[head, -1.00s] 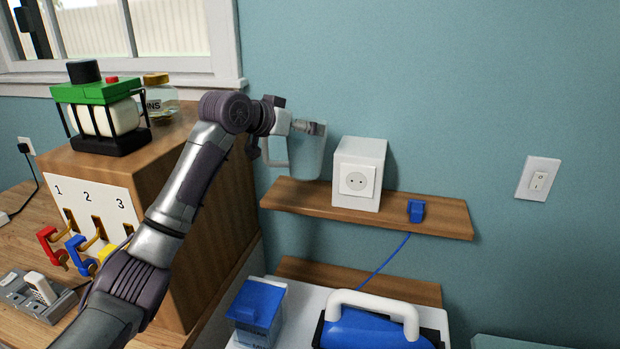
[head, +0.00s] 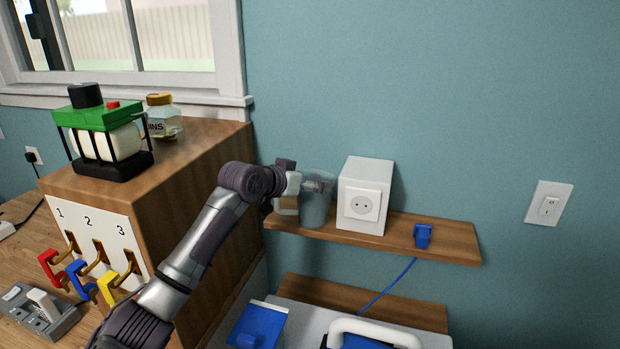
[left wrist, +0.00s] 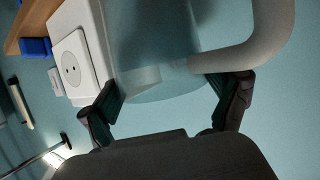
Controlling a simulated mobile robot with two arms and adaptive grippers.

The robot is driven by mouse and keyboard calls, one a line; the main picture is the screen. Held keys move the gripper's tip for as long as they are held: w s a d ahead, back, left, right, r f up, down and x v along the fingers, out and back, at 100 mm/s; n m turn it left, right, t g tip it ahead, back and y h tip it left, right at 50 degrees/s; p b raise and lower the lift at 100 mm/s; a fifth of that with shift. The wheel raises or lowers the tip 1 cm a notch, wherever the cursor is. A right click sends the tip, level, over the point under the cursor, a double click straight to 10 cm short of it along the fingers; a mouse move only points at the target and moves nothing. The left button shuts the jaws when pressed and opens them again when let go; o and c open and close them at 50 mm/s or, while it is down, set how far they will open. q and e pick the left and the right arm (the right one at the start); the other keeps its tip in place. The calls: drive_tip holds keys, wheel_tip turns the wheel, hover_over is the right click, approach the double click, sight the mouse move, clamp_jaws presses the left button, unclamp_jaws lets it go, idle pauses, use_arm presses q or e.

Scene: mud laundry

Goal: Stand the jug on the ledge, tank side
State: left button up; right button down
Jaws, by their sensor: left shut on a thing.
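The clear jug (head: 314,212) is upright at the left part of the wooden ledge (head: 440,240), left of the white socket box. Its base is at about ledge height; I cannot tell whether it touches the wood. My left gripper (head: 308,187) is shut on the jug from the left and hides part of it. In the left wrist view, the see-through jug (left wrist: 150,45) and its pale curved handle (left wrist: 262,45) are in front of the fingers (left wrist: 172,95). My right gripper is not in view.
The white socket box (head: 364,197) stands close to the right of the jug. A blue plug (head: 422,235) with a cord is farther right on the ledge. A wooden cabinet (head: 205,165) with a green-topped appliance (head: 100,120) and a jar (head: 163,115) stands at the left.

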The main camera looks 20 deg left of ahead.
use_arm(q)
drive_tip(key=o, duration=1.5)
drive_tip(key=shift+f, duration=0.1)
drive_tip(key=shift+o, duration=0.2)
drive_tip(key=shift+s, duration=0.1)
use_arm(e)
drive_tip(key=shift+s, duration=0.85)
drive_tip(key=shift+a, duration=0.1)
use_arm(q)
drive_tip(key=b+v, duration=0.4)
drive_tip(key=v, duration=0.8)
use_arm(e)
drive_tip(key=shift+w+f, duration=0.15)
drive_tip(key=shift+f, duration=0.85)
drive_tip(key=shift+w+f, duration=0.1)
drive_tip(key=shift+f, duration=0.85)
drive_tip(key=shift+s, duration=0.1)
